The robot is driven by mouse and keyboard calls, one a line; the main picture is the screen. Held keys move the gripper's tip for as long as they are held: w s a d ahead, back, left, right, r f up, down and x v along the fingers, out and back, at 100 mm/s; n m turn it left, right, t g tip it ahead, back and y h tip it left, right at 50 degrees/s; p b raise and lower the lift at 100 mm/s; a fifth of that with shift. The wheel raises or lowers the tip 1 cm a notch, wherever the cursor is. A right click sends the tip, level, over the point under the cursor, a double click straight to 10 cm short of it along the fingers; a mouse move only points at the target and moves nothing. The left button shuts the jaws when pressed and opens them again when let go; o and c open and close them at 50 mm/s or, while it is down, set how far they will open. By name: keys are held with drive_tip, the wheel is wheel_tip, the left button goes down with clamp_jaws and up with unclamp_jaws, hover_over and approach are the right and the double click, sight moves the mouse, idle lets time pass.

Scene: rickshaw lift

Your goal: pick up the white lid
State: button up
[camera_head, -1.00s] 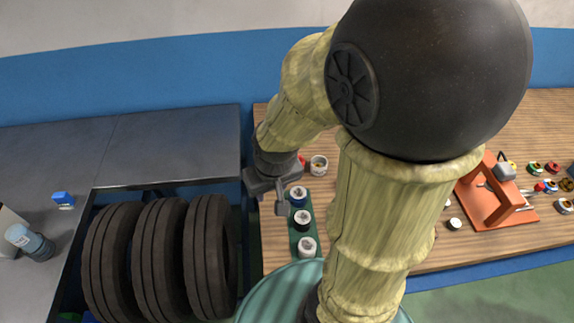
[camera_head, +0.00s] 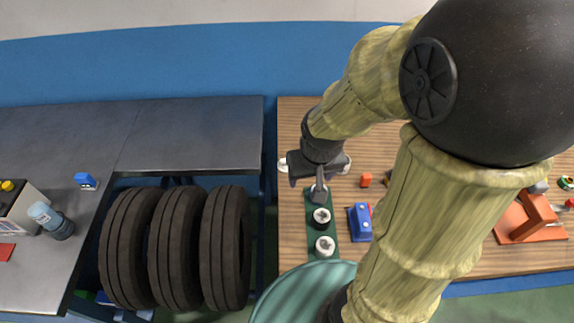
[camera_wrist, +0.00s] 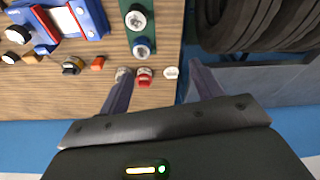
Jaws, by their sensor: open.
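A small round white lid (camera_wrist: 170,72) lies flat on the wooden bench, close to its edge by the tyres. In the head view a white edge, likely the lid (camera_head: 283,165), shows just left of my gripper (camera_head: 306,184). In the wrist view my gripper (camera_wrist: 160,70) is open and empty. The lid lies between the two finger lines, nearer the right fingertip. A red can-like item (camera_wrist: 144,75) also lies between them, nearer the left fingertip. I cannot tell the height of my fingers above the bench.
A green strip (camera_head: 311,207) with round spools lies close in front of my gripper. A blue tool (camera_head: 360,222) and a small orange block (camera_head: 366,180) are to its right. Several tyres (camera_head: 175,250) stand left, beyond a gap. An orange stand (camera_head: 530,220) is far right.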

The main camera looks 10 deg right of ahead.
drive_tip(key=w+f+m+t+b, duration=0.1)
drive_tip(key=w+f+b, duration=0.2)
drive_tip(key=w, duration=0.6)
drive_tip(key=w+a+f+m+b, duration=0.1)
drive_tip(key=w+f+b, duration=0.3)
drive_tip(key=w, duration=0.5)
drive_tip(key=shift+w+a+f+t+h+b, duration=0.2)
drive_tip(key=shift+t+h+b, duration=0.15)
drive_tip(key=shift+b, duration=0.7)
drive_tip(key=shift+f, duration=0.15)
drive_tip(key=x, duration=1.1)
drive_tip(key=shift+w+d+f+b, duration=0.1)
drive_tip(key=shift+w+f+b, duration=0.05)
drive_tip(key=shift+f+b, duration=0.2)
drive_tip(key=shift+f, duration=0.1)
drive_tip(key=shift+w+f, duration=0.1)
